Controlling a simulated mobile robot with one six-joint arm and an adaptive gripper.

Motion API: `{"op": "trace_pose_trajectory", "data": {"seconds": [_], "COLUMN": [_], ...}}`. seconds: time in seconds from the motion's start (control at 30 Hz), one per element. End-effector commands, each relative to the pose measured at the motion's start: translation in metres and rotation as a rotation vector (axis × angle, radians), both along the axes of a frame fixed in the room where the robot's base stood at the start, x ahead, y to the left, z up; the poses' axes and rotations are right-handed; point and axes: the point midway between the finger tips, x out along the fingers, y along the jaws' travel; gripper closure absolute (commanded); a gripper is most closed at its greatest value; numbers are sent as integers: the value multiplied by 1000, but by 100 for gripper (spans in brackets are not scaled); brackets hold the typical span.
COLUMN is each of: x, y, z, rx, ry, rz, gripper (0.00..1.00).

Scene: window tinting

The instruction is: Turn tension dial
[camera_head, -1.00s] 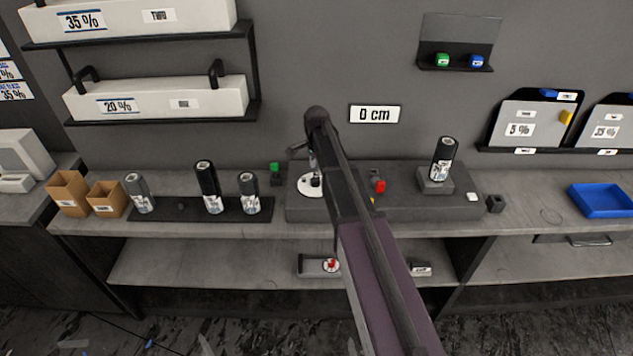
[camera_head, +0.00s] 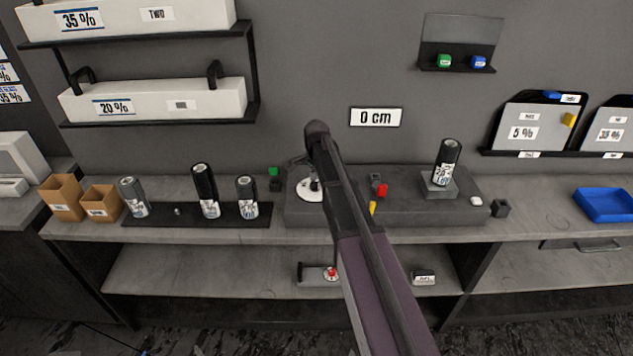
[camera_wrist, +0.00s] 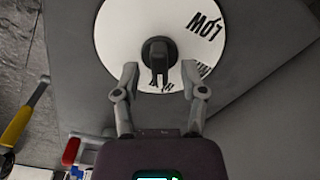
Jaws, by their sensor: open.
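The tension dial is a white disc (camera_wrist: 118,38) marked "LOW" with a dark knob (camera_wrist: 158,54) at its centre, seen in the wrist view. It also shows as a white disc (camera_head: 306,190) on the left part of the grey machine (camera_head: 420,215) in the head view, partly hidden by my arm. My gripper (camera_wrist: 160,70) is open in the wrist view, with a fingertip on either side of the knob's lower part. I cannot tell whether the fingers touch it. In the head view my arm hides most of the gripper.
Several rolls stand on a black tray (camera_head: 160,220) to the left.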

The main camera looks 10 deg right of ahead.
Motion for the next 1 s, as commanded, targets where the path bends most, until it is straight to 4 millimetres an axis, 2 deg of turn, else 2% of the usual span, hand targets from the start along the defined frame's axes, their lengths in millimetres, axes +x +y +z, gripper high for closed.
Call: {"op": "trace_pose_trajectory", "data": {"seconds": [0.07, 0.23, 0.67, 1.0], "x": [0, 0, 0, 1], "y": [0, 0, 0, 0], "z": [0, 0, 0, 0], "rx": [0, 0, 0, 0], "ry": [0, 0, 0, 0], "rz": [0, 0, 21, 169], "gripper": [49, 99, 100, 100]}}
